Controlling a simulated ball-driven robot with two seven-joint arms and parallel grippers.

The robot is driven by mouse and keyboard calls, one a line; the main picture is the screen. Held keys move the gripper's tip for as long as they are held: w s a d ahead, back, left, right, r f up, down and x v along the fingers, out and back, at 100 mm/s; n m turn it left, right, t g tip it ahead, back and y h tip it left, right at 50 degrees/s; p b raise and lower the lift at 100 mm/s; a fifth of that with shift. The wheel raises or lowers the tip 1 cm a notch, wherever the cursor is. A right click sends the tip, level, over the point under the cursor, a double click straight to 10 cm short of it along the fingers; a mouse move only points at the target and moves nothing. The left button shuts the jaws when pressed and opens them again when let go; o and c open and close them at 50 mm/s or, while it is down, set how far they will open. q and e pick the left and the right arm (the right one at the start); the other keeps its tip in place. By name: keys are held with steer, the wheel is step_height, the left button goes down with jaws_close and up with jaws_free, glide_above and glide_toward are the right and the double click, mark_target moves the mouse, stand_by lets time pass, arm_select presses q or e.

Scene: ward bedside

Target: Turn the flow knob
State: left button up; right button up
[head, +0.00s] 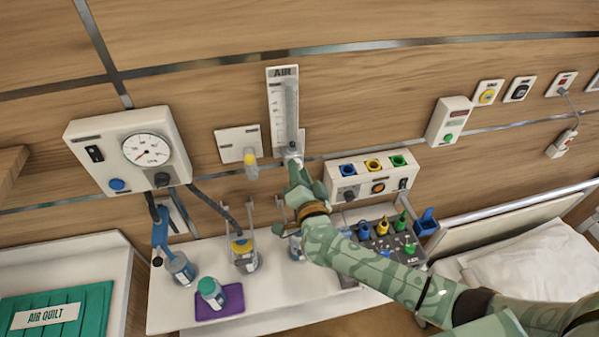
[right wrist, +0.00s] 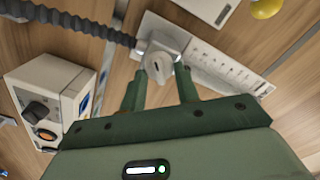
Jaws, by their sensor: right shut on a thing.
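The flowmeter marked AIR (head: 282,105) is a tall clear-scaled panel on the wooden wall. Its grey flow knob (right wrist: 160,66) shows in the right wrist view with a slot-like mark on its face. My right gripper (head: 295,166) reaches up to the foot of the flowmeter and hides most of the knob in the head view. In the right wrist view its two green fingers (right wrist: 162,82) stand on either side of the knob, shut on it. My left gripper is in neither view.
A gauge box (head: 128,150) hangs at left, and a white box with coloured sockets (head: 373,175) sits right of my gripper. A shelf (head: 170,310) below holds several bottles. A ribbed dark hose (right wrist: 85,25) runs close to the knob.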

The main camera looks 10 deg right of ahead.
steer(key=shift+a+f+m+b, duration=0.2)
steer(key=shift+m+b, duration=2.05)
steer(key=shift+m, duration=3.5)
steer(key=shift+a+f+m+b, duration=0.15)
steer(key=shift+m+b, duration=2.05)
steer(key=shift+m, duration=3.5)
steer(key=shift+a+f+m+b, duration=0.2)
steer(key=shift+m+b, duration=2.05)
steer(key=shift+m, duration=3.5)
steer(key=shift+d, duration=0.15)
steer(key=o, duration=0.9)
steer(key=shift+r, duration=0.1)
steer(key=shift+o, duration=0.2)
